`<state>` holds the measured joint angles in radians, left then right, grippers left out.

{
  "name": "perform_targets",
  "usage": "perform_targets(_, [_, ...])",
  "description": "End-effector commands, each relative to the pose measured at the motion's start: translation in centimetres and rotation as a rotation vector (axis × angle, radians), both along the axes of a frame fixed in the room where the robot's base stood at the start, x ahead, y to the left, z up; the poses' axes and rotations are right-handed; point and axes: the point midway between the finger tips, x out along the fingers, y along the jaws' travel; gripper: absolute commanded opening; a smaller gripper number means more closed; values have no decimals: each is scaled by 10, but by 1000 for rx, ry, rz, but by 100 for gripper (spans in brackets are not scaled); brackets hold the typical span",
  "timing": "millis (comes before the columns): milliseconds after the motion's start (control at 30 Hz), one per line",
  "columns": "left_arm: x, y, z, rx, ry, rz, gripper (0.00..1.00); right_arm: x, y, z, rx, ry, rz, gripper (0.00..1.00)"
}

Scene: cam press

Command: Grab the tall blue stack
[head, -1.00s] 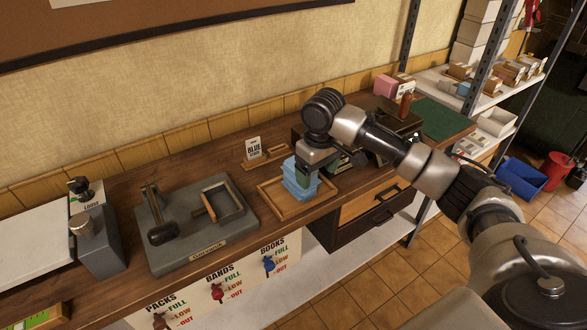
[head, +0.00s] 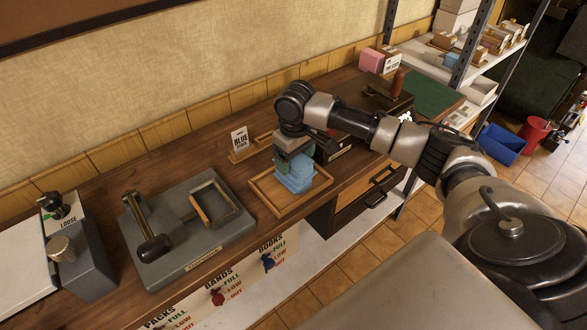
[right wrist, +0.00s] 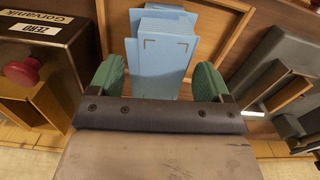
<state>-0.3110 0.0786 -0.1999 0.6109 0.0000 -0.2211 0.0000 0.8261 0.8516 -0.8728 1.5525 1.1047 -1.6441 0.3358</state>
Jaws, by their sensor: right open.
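The tall blue stack (head: 297,182) stands in a shallow wooden tray (head: 262,203) on the counter, next to the "BLUE" sign (head: 240,141). My right gripper (head: 291,162) is at the stack's upper part and hides some of it. In the right wrist view, the pale blue stack (right wrist: 166,55) shows between the two green fingers of my right gripper (right wrist: 159,80), one on each side. The gripper is open. I cannot tell whether either finger touches the stack. My left gripper is not in view.
A grey press base (head: 180,262) with a lever and wooden frame stands left of the tray. A grey "LOOSE" machine (head: 75,250) is farther left.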

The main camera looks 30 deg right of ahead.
Motion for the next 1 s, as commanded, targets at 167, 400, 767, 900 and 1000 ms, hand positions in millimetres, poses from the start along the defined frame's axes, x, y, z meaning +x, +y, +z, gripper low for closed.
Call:
perform_targets(167, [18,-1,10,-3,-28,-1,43,-2,2,-27,0,4,-1,79])
perform_targets(400, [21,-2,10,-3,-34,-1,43,-1,1,-38,-1,0,0,79])
perform_targets(767, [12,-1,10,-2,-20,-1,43,-1,1,-38,-1,0,0,42])
perform_targets(900, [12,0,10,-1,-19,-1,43,-1,1,-37,-1,0,0,20])
perform_targets(1000, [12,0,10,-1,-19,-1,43,-1,1,-37,-1,-1,0,17])
